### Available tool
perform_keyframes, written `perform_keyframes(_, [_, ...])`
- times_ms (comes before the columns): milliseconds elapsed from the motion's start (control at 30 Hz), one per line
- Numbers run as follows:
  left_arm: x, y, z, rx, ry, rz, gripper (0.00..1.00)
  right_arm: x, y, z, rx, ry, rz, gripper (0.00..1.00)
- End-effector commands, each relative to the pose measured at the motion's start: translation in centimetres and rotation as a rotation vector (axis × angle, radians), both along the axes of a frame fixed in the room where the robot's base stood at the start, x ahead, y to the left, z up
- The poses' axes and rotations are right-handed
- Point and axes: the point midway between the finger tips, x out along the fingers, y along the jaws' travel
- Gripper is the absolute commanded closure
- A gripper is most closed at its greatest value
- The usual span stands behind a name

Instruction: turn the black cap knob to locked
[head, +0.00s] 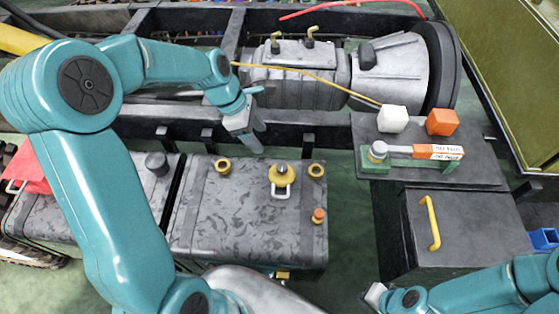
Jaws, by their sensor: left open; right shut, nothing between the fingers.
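The black cap knob (156,163) stands on top of the dark tank (130,200) at the left, partly behind my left arm. Its locked or unlocked marking is too small to tell. My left gripper (250,138) is open and empty, pointing down above the frame rail, to the right of the knob and apart from it. My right gripper (374,295) is shut and empty at the bottom edge, far to the right of the knob.
A mottled grey tank (235,215) carries yellow rings, a yellow cap with a padlock (281,178) and a red-orange knob (319,215). A dark bench (485,172) holds a white block (392,119), an orange block (442,122) and an orange-handled tool (437,151). A red object (30,170) lies far left.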

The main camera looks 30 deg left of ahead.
Motion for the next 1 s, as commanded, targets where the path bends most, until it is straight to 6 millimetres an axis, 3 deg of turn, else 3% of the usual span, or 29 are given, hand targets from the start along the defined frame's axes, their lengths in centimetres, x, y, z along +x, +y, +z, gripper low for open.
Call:
perform_keyframes(300, [1.3, -2.9, -7.4, -0.002, 0.007, -0.007, 0.39, 0.0, 0.0, -0.8, 0.0, 0.0, 0.0, 1.0])
perform_keyframes(500, [2.1, -4.2, -10.9, -0.001, 0.005, -0.006, 0.39, 0.0, 0.0, -1.1, 0.0, 0.0, 0.0, 1.0])
perform_keyframes(700, [2.7, -4.8, -12.6, -0.001, 0.002, -0.006, 0.39, 0.0, 0.0, -1.3, 0.0, 0.0, 0.0, 1.0])
perform_keyframes(1000, [2.7, -4.8, -12.8, 0.0, 0.0, -0.005, 0.39, 0.0, 0.0, -1.3, 0.0, 0.0, 0.0, 1.0])
